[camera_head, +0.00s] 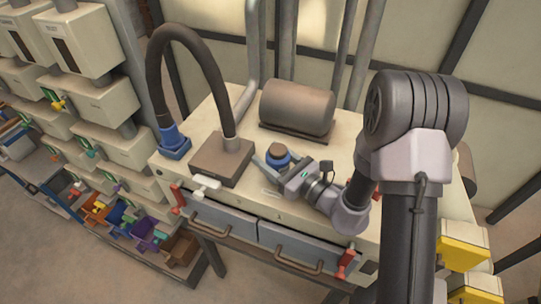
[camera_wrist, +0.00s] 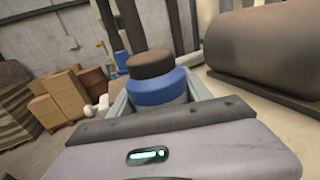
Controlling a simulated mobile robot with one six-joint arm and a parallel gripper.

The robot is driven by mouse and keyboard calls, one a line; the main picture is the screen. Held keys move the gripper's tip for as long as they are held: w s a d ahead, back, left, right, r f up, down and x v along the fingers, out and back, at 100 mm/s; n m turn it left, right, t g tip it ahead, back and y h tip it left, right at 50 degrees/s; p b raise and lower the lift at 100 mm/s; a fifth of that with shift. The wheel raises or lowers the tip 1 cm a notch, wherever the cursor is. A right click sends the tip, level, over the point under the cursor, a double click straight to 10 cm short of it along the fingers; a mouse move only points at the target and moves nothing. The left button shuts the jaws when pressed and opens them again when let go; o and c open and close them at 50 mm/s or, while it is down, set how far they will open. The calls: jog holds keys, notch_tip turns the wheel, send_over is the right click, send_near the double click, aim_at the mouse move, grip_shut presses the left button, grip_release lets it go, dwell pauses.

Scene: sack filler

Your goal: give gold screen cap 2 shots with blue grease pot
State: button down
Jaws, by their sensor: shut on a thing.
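The blue grease pot (camera_head: 279,154), a short blue round pot with a dark brown top, is on or just above the pale bench top beside the dark block. My gripper (camera_head: 281,165) is shut on it, one finger on each side. In the wrist view the pot (camera_wrist: 158,87) is upright between the fingers, its lower part hidden by my gripper (camera_wrist: 157,100). I cannot tell for sure which part is the gold screen cap; a small yellow-gold piece (camera_head: 57,104) shows on the rack of cream boxes at the left.
The bench (camera_head: 222,108) carries a brown drum (camera_head: 298,107), a dark block with a thick hose (camera_head: 221,160) and a blue hose fitting (camera_head: 173,139). Red and white levers stand along its front edge. Coloured bins fill the low left rack. Yellow bins (camera_head: 463,248) stand at the right.

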jog(key=shift+f, duration=0.25)
jog(key=shift+r, duration=0.2)
jog(key=shift+r+p, duration=0.4)
jog(key=shift+r, duration=0.3)
notch_tip(320, 180, up, 5)
jog(key=p, duration=0.4)
jog(key=shift+r, duration=0.15)
jog(key=shift+f, duration=0.2)
